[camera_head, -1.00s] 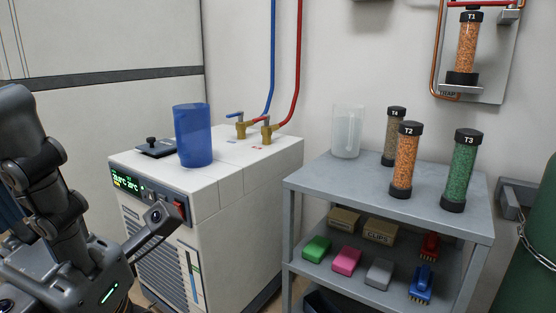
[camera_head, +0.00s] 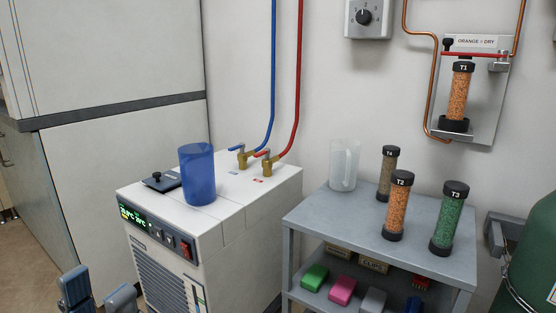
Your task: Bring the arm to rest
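My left gripper (camera_head: 98,296) shows at the bottom left edge in the head view, only its two dark grey fingertips in frame. The fingertips stand apart with nothing visible between them. They are in front of and left of the white chiller (camera_head: 208,272), apart from it in the picture. The rest of the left arm is out of frame. My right gripper is not in view.
The grey cart (camera_head: 325,222) holds a clear jug (camera_head: 344,165) and tubes T4 (camera_head: 389,171), T2 (camera_head: 397,206) and T3 (camera_head: 449,218). Tube T1 (camera_head: 458,96) is mounted on the wall.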

